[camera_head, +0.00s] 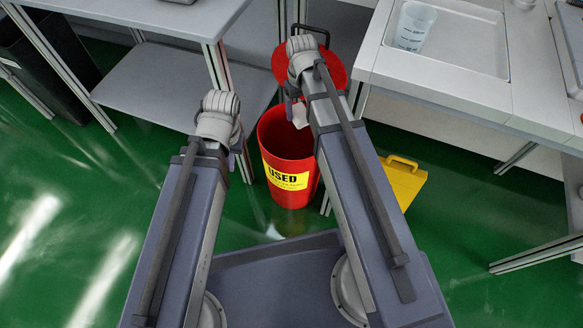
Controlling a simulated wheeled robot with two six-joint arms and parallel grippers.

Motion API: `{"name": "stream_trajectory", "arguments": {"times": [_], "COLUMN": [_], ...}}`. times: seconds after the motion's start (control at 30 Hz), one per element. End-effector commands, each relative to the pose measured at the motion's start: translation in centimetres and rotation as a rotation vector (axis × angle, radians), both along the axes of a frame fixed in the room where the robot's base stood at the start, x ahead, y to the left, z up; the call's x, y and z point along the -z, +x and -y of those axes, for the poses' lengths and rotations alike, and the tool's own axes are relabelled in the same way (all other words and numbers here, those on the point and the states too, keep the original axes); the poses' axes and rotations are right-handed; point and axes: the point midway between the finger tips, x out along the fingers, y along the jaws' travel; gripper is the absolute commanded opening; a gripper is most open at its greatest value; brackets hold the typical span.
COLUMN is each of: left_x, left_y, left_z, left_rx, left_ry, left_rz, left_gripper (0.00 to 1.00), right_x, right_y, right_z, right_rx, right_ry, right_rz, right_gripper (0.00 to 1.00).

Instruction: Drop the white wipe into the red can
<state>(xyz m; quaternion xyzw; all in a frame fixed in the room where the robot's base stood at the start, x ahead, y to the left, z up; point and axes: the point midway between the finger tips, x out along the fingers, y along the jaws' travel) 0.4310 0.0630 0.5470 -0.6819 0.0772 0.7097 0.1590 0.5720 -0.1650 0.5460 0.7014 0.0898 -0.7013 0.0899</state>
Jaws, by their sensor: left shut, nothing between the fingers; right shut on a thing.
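The red can (278,182) stands on the green floor, with a yellow label reading "USED" on its front. Its mouth is open upward, and a red lid (335,66) shows above and behind it, partly covered by my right arm. My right gripper (294,103) is shut on the white wipe (300,116), which hangs over the back right part of the can's mouth. Part of the wipe is hidden by my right arm. My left gripper (238,163) is shut and empty, left of the can, mostly hidden behind its own wrist.
A grey shelf table (150,18) stands at the left, and a white bench (440,85) with a sunken tray and a clear cup (414,25) stands at the right. A yellow object with a handle (404,181) is right of the can. Green floor is free at the lower left.

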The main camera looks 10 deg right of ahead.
Motion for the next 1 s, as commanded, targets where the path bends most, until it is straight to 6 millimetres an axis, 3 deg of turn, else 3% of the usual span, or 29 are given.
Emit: {"name": "stream_trajectory", "arguments": {"times": [0.5, 0.83, 0.87, 1.0], "left_x": [5.5, 5.6, 5.6, 5.6], "left_y": [0.0, 0.0, 0.0, 0.0], "left_z": [0.2, 0.2, 0.2, 0.2], "left_rx": [0.01, 0.012, 0.012, 0.012], "left_ry": [-0.007, -0.008, -0.008, -0.008], "left_rz": [0.001, 0.0, 0.0, 0.0], "left_gripper": [0.0, 0.0, 0.0, 0.0], "right_x": [5.5, 5.6, 5.6, 5.6], "right_y": [0.0, 0.0, 0.0, 0.0], "right_z": [0.0, 0.0, 0.0, 0.0], "right_rx": [0.0, 0.0, 0.0, 0.0], "right_ry": [0.0, 0.0, 0.0, 0.0], "right_rz": [0.0, 0.0, 0.0, 0.0], "right_gripper": [0.27, 0.27, 0.72, 0.88]}}
